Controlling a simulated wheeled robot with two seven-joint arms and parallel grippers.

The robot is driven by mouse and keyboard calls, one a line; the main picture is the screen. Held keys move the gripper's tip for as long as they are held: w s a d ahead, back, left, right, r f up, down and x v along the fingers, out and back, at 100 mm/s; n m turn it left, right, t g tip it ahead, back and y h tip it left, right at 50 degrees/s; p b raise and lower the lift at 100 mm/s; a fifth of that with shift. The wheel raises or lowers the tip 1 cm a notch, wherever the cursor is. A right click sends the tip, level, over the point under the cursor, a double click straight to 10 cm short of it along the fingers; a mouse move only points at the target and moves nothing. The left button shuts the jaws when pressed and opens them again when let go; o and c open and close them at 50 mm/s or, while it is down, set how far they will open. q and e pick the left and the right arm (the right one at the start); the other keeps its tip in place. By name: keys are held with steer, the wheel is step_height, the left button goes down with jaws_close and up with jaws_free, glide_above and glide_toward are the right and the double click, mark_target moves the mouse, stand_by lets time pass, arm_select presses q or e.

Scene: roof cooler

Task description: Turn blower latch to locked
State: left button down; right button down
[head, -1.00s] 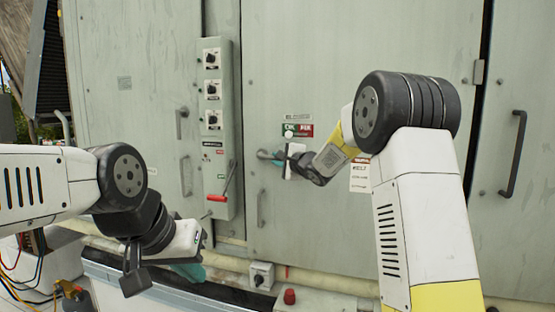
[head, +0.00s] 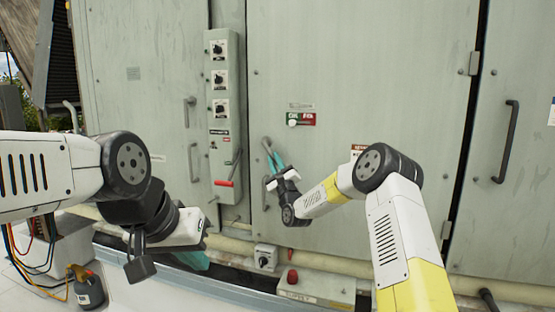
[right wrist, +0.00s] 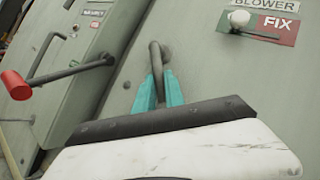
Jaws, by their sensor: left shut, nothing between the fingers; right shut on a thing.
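My left gripper (head: 195,261) is shut and empty, low at the left, away from the cabinet face.
A switch panel (head: 221,110) with several black dials and a red-gripped lever (head: 224,183) stands left of the door. A pipe (head: 330,262) and a red button (head: 292,276) lie low in front.

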steer(key=shift+w+a+f+m+t+h, duration=0.25)
steer(key=shift+a+m+t+h, duration=0.45)
steer(key=shift+m+h, duration=1.25)
steer(key=shift+w+a+f+m+t+h, duration=0.25)
steer(key=shift+a+m+t+h, duration=0.4)
steer(key=shift+m+h, duration=1.35)
steer(key=shift+w+a+f+m+t+h, duration=0.15)
steer(key=shift+a+f+m+t+h, duration=0.4)
steer(key=shift+m+h, duration=1.4)
steer(key=shift+a+r+m, duration=0.15)
steer(key=shift+r+m, duration=0.1)
steer(key=shift+m, duration=0.75)
steer(key=shift+a+r, duration=0.1)
steer(key=c, duration=1.4)
jaws_free()
steer(key=v, duration=0.7)
steer(key=shift+s+f, duration=0.2)
steer(key=shift+f, duration=0.25)
